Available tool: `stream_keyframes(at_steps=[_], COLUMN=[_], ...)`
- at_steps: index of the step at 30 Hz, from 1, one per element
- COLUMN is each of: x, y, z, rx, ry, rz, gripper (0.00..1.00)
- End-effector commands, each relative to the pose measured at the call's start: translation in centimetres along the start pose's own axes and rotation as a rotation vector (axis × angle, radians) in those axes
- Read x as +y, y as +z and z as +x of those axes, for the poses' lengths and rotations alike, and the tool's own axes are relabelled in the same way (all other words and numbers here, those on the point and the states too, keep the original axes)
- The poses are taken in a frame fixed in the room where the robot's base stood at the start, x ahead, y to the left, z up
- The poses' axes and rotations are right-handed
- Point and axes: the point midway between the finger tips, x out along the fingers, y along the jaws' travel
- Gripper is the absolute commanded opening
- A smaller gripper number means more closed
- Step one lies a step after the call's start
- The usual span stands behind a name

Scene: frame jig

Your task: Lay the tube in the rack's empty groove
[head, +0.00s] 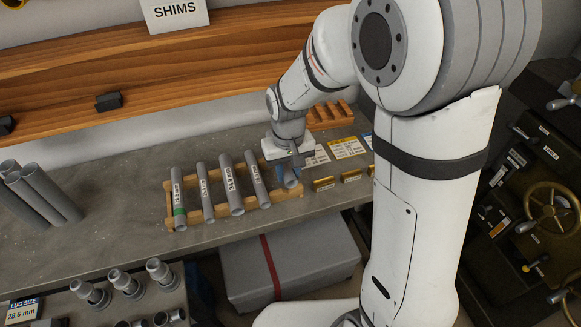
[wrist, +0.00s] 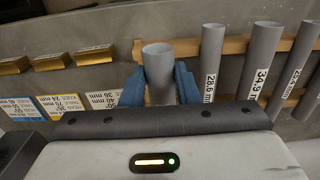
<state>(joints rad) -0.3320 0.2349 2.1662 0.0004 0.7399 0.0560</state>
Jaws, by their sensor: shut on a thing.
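My gripper (head: 292,174) is at the right end of the wooden rack (head: 221,210), with its blue fingers shut on a grey tube (head: 291,182). In the wrist view the held tube (wrist: 158,72) stands between the two blue fingers (wrist: 160,84), its open end over or at the end of the rack's rail (wrist: 188,48). It runs roughly parallel to the neighbouring tube (wrist: 211,62). Several other grey labelled tubes lie in the rack, and the leftmost one (head: 178,198) has a green band. I cannot tell whether the held tube touches the groove; the gripper hides its far part.
Brass blocks (head: 324,183) and size cards (head: 347,148) lie right of the rack. A small wooden holder (head: 330,115) stands behind. Upright grey tubes (head: 45,195) stand at the left. A grey box with a red strap (head: 305,262) sits below the bench (head: 120,165).

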Motion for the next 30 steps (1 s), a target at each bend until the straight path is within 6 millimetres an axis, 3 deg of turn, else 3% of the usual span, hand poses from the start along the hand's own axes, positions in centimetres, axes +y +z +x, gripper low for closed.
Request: stream_keyframes(at_steps=[15,28,29,30], x=[-0.1,-0.1,-0.1,-0.1], y=[0.0,0.0,0.0,0.0], z=[4.4,4.8,4.8,4.8], rx=[0.0,0.0,0.0,0.0], ry=[0.0,0.0,0.0,0.0], rz=[-0.001,-0.002,-0.002,-0.002], gripper=[0.06,0.06,0.29,0.32])
